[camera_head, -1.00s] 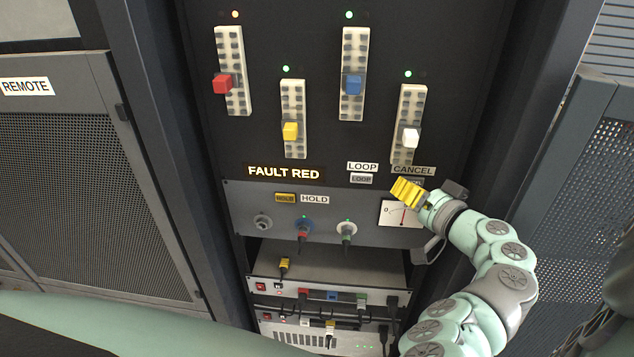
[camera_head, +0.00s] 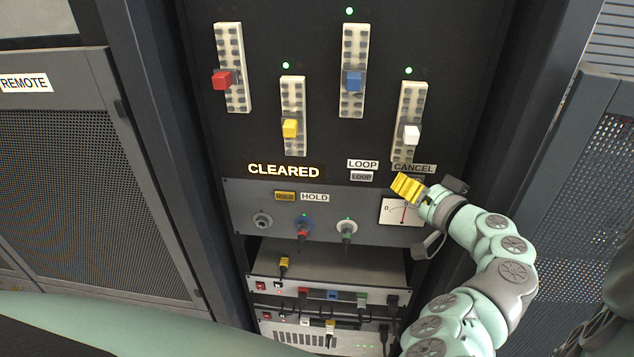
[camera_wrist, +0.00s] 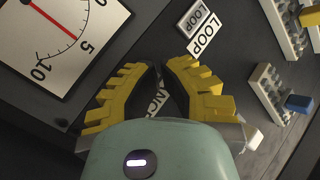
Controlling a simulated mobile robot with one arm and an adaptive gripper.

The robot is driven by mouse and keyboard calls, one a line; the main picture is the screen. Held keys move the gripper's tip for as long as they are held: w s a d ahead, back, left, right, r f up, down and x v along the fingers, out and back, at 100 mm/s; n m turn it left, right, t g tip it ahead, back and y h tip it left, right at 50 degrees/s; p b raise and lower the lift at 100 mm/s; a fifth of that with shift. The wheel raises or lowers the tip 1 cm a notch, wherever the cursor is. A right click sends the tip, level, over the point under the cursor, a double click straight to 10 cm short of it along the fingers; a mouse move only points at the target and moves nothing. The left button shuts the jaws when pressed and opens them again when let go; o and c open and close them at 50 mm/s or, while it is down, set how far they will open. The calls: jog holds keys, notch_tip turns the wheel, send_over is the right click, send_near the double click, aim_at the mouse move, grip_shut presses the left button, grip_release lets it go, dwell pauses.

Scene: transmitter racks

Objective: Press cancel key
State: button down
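The CANCEL label (camera_head: 414,169) is at the lower right of the dark upper panel. The small grey cancel key (camera_head: 416,179) lies just under it and is mostly hidden by my gripper (camera_head: 408,188). The yellow fingers are at the key in the head view; contact cannot be made out. In the wrist view my gripper (camera_wrist: 160,66) has its fingers converging, with part of the CANCEL label (camera_wrist: 158,98) showing between them. Whether the tips meet is unclear. Nothing is seen held. The lit display (camera_head: 284,171) reads CLEARED.
The LOOP key (camera_head: 361,176) is just left of the fingers, and the HOLD key (camera_head: 285,197) farther left. A dial meter (camera_head: 398,211) is below my gripper. Sliders with red (camera_head: 222,80), yellow (camera_head: 290,128), blue (camera_head: 352,81) and white (camera_head: 411,135) knobs are above.

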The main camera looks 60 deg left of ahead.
jog(key=shift+s+d, duration=0.1)
jog(key=shift+s, duration=0.1)
jog(key=shift+s+d, duration=0.4)
jog(key=shift+d, duration=0.05)
jog(key=shift+d+b, duration=0.1)
jog(key=shift+b, duration=0.2)
jog(key=shift+s+d+b, duration=0.55)
jog(key=shift+s+d, duration=1.05)
jog(key=shift+d, duration=0.2)
